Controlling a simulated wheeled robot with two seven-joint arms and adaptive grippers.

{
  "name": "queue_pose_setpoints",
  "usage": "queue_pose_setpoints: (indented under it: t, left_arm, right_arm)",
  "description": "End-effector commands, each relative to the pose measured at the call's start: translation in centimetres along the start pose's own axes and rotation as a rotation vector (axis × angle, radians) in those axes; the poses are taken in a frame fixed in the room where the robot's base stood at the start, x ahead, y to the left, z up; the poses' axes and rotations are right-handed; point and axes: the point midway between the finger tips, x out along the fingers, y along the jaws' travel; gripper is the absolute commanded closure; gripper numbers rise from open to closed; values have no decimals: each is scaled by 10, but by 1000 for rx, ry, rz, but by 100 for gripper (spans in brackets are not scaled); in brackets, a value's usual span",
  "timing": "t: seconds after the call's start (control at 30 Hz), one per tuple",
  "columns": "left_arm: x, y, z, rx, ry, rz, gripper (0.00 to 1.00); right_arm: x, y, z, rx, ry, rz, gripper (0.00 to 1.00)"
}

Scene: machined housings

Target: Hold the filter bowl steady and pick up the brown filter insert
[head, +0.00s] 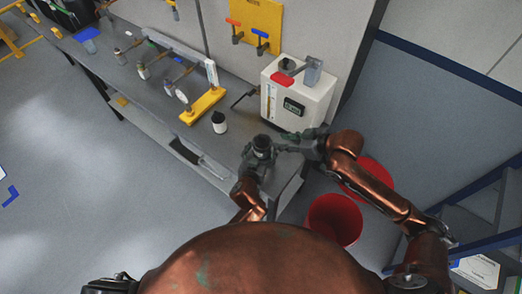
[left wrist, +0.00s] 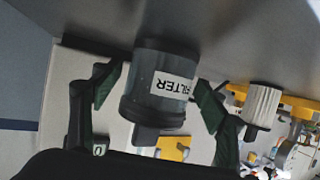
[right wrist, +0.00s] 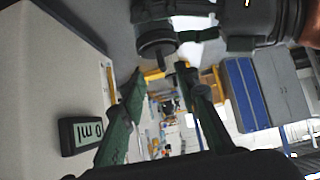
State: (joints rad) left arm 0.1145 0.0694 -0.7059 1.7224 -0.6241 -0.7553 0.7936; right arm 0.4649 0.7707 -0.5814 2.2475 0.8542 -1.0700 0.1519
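The filter bowl (left wrist: 157,84), a smoky dark cylinder with a white FILTER label, appears upside down in the left wrist view. It stands on the bench near its front right corner. A dark stub (left wrist: 146,134) sticks out of the bowl's top. No brown insert can be made out; the bowl's inside is hidden. My right gripper (right wrist: 160,105) is open and empty, its fingers apart, close beside the bowl's top (right wrist: 156,38).
A white pleated cartridge with a dark cap (head: 219,122) stands on the bench to the left. A white unit with a display (head: 299,95) stands behind my grippers. Red buckets (head: 335,219) are on the floor below right. A yellow stand (head: 203,106) is farther left.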

Motion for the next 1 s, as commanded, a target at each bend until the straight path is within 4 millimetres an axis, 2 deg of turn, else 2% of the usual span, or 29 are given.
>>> queue_pose_setpoints:
  t: [0.07, 0.57, 0.8, 1.0]
  left_arm:
    - [0, 0, 0, 0, 0, 0, 40]
    - [0, 0, 0, 0, 0, 0, 74]
    - [0, 0, 0, 0, 0, 0, 75]
    - [0, 0, 0, 0, 0, 0, 75]
  right_arm:
    - [0, 0, 0, 0, 0, 0, 71]
    - [0, 0, 0, 0, 0, 0, 71]
    - [9, -7, -9, -61, -21, -21, 56]
    - [38, -33, -33, -310, -118, -100, 55]
